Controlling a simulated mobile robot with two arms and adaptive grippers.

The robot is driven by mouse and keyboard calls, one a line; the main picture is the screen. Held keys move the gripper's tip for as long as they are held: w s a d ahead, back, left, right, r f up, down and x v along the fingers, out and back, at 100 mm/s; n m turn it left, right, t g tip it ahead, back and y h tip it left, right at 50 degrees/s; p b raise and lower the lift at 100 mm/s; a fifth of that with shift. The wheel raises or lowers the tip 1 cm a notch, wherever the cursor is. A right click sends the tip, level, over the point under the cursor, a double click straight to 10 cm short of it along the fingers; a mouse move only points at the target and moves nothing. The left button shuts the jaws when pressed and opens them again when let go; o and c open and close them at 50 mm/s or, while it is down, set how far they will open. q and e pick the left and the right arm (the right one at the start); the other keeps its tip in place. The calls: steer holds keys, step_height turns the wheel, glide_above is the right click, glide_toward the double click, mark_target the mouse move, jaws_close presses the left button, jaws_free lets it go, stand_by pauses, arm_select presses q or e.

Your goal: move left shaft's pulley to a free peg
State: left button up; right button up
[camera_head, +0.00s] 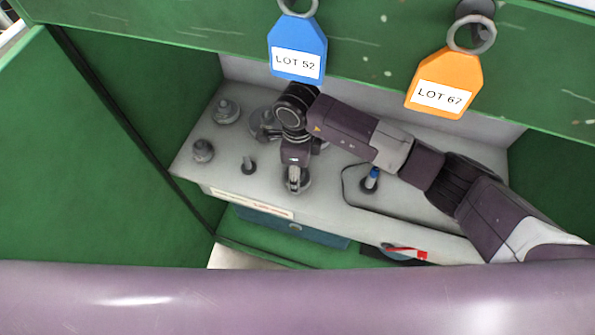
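My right arm reaches in from the right over a pale grey bench (330,200). Its gripper (295,180) points down at a grey round piece (304,187) near the bench's front edge. The fingers are small here, and I cannot tell whether they grip it. A stepped grey pulley-like piece (227,111) stands at the back left, and a similar one (203,151) stands in front of it. A wider grey disc (262,120) is partly hidden behind my wrist. A bare-looking short peg (248,166) stands front left. Which piece is the left shaft's pulley is unclear. My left gripper is out of view.
A blue-topped post (371,179) stands right of the gripper, within a dark outline. Green walls (105,150) enclose the bench. A blue LOT 52 tag (298,40) and an orange LOT 67 tag (447,75) hang from the green front beam. A blue drawer (285,228) sits below.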

steer(key=o, duration=1.4)
steer(key=shift+o, duration=0.5)
steer(key=o, duration=0.4)
steer(key=shift+o, duration=0.2)
steer(key=shift+r+p, duration=2.9)
steer(key=shift+r, duration=2.1)
